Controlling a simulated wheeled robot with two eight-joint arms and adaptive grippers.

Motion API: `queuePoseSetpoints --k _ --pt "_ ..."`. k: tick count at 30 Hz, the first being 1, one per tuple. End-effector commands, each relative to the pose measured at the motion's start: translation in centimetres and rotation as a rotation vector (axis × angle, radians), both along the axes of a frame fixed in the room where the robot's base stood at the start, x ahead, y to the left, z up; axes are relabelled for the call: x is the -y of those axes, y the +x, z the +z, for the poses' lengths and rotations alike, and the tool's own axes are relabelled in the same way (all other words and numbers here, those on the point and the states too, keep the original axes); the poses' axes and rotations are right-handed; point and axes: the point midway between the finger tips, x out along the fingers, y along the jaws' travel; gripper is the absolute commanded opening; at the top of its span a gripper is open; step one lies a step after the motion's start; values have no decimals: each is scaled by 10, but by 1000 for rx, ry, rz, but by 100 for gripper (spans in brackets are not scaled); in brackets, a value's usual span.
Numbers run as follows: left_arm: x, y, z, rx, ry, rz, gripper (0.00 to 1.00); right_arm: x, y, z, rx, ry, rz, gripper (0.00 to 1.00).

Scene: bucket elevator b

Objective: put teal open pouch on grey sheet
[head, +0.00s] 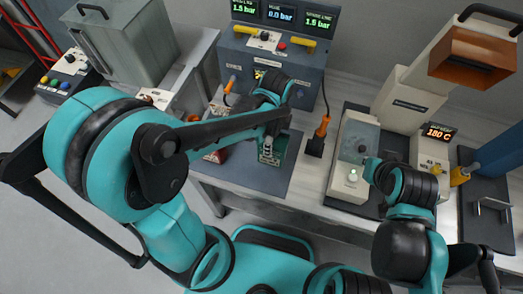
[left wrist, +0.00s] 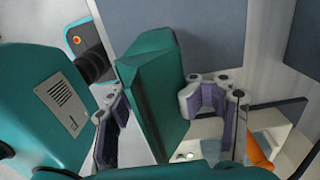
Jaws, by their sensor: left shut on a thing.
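The teal pouch (left wrist: 150,85) is between the two fingers of my left gripper (left wrist: 165,112) in the left wrist view, and the fingers are closed on it. In the head view, the pouch (head: 279,144) appears over the grey sheet (head: 247,178), with my left gripper (head: 268,150) at it. I cannot tell whether the pouch touches the sheet. The pouch's opening does not show clearly. The sheet also shows in the left wrist view (left wrist: 208,30), beyond the pouch. My right arm is at the right of the head view, but its fingertips cannot be made out.
A blue-grey pressure unit (head: 270,62) with yellow handles stands behind the sheet. A red item (head: 215,156) lies at the sheet's left. An orange-handled tool (head: 321,130) stands right of the sheet. A pale machine (head: 352,150) is further right. The front of the sheet is clear.

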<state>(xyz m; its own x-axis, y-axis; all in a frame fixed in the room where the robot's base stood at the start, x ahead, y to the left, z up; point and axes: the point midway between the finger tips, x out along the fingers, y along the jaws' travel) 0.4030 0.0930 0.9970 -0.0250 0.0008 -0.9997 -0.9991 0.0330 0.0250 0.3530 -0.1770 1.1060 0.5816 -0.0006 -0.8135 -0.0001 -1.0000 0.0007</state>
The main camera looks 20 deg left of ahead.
Motion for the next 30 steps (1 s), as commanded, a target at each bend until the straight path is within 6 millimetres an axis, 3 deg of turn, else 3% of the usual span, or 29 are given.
queuePoseSetpoints --k 6,10,17,27,28,30 --pt "-24 -11 -17 0 0 1 35 0 0 -6 0 0 0 0" --pt "-26 -12 -24 0 0 -1 35 0 0 -10 0 0 0 0" --pt "-26 -11 -57 0 0 -1 35 0 0 -23 0 0 0 0" --pt "-25 -11 -60 0 0 -1 35 0 0 -25 0 0 0 0" --pt "-25 -11 -59 0 0 -1 57 0 0 -24 0 0 0 0" --pt "-25 -11 -59 0 0 -1 75 0 0 -24 0 0 0 0"
